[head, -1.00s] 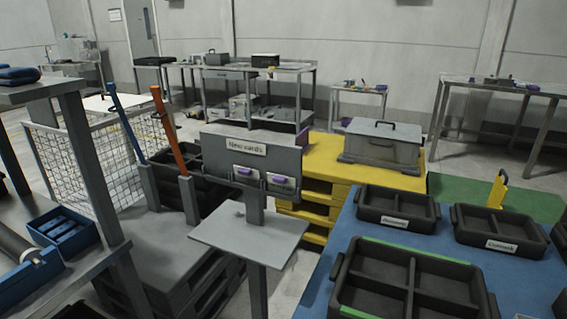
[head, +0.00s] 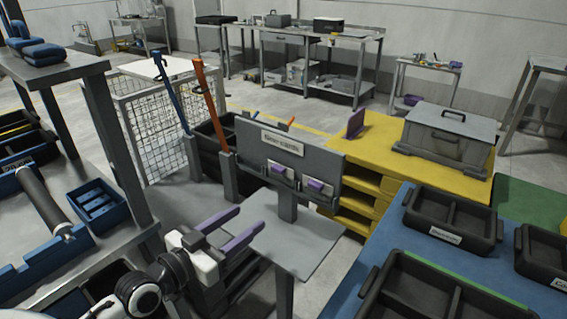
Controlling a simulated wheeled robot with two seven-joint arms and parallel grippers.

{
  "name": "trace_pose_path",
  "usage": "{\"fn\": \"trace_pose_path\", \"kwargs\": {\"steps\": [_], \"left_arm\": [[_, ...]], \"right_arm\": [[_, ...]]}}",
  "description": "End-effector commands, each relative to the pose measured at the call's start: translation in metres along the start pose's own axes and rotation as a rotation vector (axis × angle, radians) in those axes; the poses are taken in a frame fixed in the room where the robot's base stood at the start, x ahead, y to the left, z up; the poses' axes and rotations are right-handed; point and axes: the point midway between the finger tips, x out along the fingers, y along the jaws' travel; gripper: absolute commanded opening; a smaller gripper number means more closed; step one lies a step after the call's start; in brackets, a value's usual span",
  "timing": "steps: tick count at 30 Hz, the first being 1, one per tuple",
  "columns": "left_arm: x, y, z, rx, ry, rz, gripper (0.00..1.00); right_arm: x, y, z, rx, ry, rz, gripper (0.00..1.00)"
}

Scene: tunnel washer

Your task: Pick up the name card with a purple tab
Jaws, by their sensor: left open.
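Two pale name cards with purple tabs sit in holders on the front of a dark grey upright board labelled "New cards" (head: 283,142). The left card (head: 279,171) and the right card (head: 318,189) stand side by side, each with its purple tab at the upper part. My left gripper (head: 232,230) is open and empty, its two purple fingers pointing right toward the board's stand. It is in front of and below-left of the cards, apart from them. My right gripper is not in view.
A grey shelf (head: 300,246) juts out below the cards on the same post. Blue and orange long handles (head: 206,105) stand at the left. A yellow platform with a grey lidded box (head: 449,133) is behind right. Black trays (head: 450,222) lie on the blue table at right.

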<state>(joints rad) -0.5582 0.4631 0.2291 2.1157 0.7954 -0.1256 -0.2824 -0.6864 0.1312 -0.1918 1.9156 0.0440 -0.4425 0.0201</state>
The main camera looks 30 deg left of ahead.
Motion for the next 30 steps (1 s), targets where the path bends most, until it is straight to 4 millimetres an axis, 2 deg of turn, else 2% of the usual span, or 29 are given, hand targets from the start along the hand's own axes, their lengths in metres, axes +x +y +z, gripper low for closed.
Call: {"fn": "trace_pose_path", "kwargs": {"steps": [1,3,5,12,20,26,30], "left_arm": [[0.002,-0.008,-0.024,0.006,0.042,-0.005,0.5],[0.004,-0.015,-0.042,0.004,0.079,-0.011,0.5],[0.009,-0.019,-0.05,0.004,0.097,-0.016,0.5],[0.04,-0.019,-0.054,0.0,0.101,-0.017,0.5],[0.058,-0.018,-0.055,0.0,0.097,-0.015,0.5],[0.084,-0.011,-0.064,-0.002,0.099,-0.015,0.5],[0.1,-0.012,-0.063,0.001,0.097,-0.016,0.5]], "right_arm": [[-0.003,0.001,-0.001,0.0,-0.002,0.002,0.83],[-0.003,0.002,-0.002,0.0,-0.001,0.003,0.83],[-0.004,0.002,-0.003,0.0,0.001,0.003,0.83],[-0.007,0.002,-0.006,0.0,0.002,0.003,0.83],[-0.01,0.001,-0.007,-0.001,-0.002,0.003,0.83],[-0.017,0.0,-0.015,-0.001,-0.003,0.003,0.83],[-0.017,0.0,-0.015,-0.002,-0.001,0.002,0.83]]}}
